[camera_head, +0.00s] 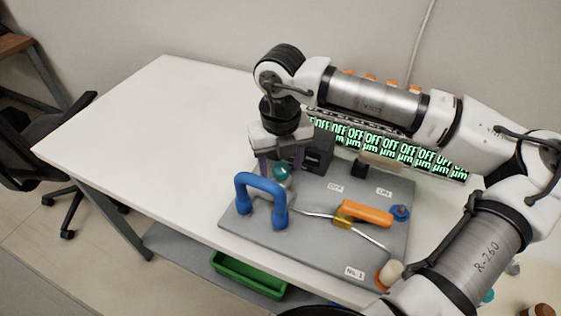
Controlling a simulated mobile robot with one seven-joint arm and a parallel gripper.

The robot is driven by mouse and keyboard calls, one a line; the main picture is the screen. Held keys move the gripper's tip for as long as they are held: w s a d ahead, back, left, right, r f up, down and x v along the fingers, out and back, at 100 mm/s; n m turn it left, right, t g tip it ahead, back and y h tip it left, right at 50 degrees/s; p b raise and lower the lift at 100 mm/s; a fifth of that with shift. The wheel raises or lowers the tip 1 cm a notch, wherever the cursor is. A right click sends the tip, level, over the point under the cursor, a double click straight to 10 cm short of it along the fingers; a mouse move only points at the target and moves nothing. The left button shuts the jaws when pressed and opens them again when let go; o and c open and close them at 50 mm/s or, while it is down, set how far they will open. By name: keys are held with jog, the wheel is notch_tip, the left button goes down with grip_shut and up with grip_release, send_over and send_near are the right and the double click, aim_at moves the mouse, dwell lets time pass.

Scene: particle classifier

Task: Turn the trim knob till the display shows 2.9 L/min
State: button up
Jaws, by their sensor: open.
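A teal round knob (281,172) stands at the back left of the grey panel (305,238), just behind a blue handle. I take it to be the trim knob, but no label on it is readable. My gripper (280,170) points down over it with its jaws open, one finger on either side. I cannot tell whether the fingers touch the knob. A dark box (318,150) stands right behind the gripper, partly covered by it. No L/min reading is visible. A row of green displays (385,148) at the back shows "OFF" and "µm", partly hidden by my arm.
The blue handle (261,185) rises close in front of my gripper. A green bin (247,275) sits below. The white table (150,130) is clear at left.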

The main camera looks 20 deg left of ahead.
aim_at(281, 166)
notch_tip(281, 166, up, 14)
jog(key=b, duration=0.1)
jog(key=shift+f, duration=0.1)
dwell(0.5)
